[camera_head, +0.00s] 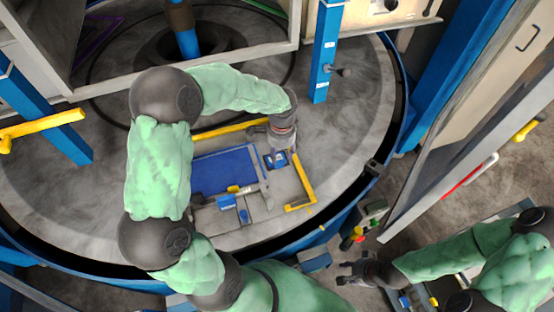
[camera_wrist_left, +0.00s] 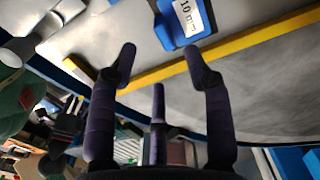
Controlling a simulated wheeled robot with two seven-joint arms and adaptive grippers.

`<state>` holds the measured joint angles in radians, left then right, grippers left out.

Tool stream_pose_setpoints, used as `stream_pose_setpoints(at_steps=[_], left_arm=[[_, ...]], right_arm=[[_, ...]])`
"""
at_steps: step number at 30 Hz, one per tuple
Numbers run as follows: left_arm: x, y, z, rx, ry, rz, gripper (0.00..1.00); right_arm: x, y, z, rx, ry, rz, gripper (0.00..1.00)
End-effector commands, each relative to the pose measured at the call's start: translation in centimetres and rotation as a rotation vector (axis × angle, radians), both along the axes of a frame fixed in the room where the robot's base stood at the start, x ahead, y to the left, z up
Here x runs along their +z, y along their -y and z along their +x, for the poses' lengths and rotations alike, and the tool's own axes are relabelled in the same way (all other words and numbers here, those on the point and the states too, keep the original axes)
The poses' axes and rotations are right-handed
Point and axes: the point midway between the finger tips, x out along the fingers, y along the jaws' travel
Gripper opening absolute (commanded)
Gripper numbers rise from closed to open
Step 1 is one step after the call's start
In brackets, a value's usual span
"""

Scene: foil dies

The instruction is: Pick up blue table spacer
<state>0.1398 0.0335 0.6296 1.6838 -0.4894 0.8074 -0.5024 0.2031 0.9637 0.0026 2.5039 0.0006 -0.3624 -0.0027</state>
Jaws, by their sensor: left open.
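The blue table spacer (camera_wrist_left: 183,20), with a white label reading 10, lies on the grey plate near the yellow edge. In the head view it is a small blue block (camera_head: 275,159) just below my left gripper (camera_head: 272,143). In the left wrist view my left gripper (camera_wrist_left: 160,52) is open, with nothing between its fingers. The spacer is beyond the fingertips, near the right one, and apart from them. My right gripper (camera_head: 347,273) is at the lower right, away from the spacer. Its fingers look spread and empty.
A yellow L-shaped edge (camera_head: 305,185) borders the plate. A larger blue plate (camera_head: 223,171) and several small blue parts (camera_head: 227,201) lie left of the spacer. A blue post (camera_head: 326,50) stands behind. The round grey table (camera_head: 345,130) is clear at right.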

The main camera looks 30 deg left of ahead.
Motion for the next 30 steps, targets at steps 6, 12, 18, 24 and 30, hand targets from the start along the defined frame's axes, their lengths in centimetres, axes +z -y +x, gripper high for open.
stream_pose_setpoints(at_steps=[6,12,18,24,30], left_arm=[[-1.3,0.0,0.0,0.001,0.001,0.000,0.50],[-3.1,-0.3,-0.1,0.002,-0.002,-0.001,0.50],[-5.9,-0.5,-0.2,0.000,-0.003,-0.002,0.50],[-6.4,-0.5,-0.1,0.001,0.002,-0.001,0.50],[-6.4,-0.5,-0.1,0.000,0.002,-0.001,0.19]], right_arm=[[-0.1,0.0,0.0,0.000,0.001,0.000,0.40],[-0.2,0.0,0.0,0.001,0.001,0.000,0.40],[-0.5,0.0,0.0,0.001,0.001,0.000,0.40],[-0.5,0.0,0.0,0.001,0.001,0.000,0.40],[-0.5,0.0,0.0,0.001,0.001,0.000,0.40]])
